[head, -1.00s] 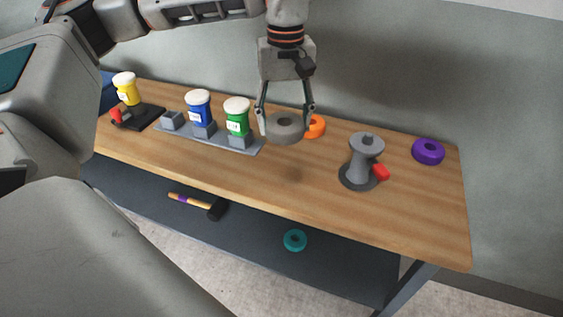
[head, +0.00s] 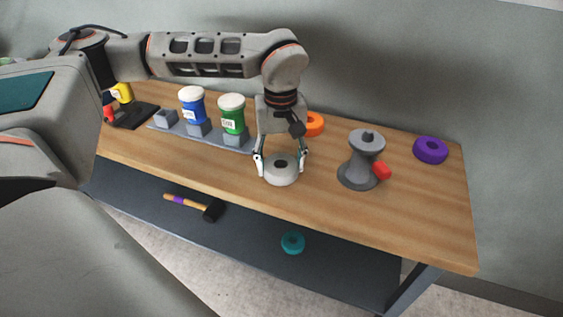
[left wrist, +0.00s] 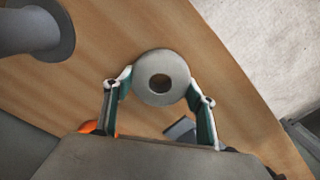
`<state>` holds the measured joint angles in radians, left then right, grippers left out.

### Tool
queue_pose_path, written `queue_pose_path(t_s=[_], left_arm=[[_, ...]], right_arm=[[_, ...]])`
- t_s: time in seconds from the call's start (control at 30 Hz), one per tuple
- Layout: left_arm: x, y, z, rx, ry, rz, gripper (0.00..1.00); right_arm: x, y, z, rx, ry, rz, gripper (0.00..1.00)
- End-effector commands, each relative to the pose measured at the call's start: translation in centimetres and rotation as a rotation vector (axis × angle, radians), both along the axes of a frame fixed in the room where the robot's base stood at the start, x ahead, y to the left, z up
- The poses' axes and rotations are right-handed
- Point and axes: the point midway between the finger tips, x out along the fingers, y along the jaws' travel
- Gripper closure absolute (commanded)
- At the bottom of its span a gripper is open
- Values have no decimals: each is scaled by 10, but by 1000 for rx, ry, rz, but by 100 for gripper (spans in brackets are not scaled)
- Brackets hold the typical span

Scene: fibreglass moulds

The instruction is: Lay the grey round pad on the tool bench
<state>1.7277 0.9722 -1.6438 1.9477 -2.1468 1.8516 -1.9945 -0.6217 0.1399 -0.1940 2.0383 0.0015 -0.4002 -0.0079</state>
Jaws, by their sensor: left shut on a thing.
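The grey round pad (head: 281,176), a thick ring with a hole in its middle, is between the fingers of my left gripper (head: 281,166). The left gripper is shut on it, one finger on each side. The pad is over the front half of the wooden tool bench (head: 420,215); whether it touches the top I cannot tell. The left wrist view shows the pad (left wrist: 147,88) face-on between the fingertips, with the bench top (left wrist: 110,55) behind it. My right gripper is not in view.
A grey spool-shaped stand (head: 362,160) with a red part (head: 382,170) is right of the gripper. An orange ring (head: 314,124) is behind it, a purple ring (head: 430,150) far right. Green (head: 232,115) and blue (head: 192,105) jars stand left. A hammer (head: 190,205) and teal ring (head: 293,243) lie below.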

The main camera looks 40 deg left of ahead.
Motion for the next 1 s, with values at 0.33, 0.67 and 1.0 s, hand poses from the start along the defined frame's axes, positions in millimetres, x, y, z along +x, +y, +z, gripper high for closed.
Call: queue_pose_path(t_s=[0.33,0.67,1.0], left_arm=[[0,0,-1,0,-1,0,29],[0,0,-1,0,-1,0,28],[1,0,45,0,-10,0,28]], right_arm=[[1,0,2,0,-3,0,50],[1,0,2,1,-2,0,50],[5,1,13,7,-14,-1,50]])
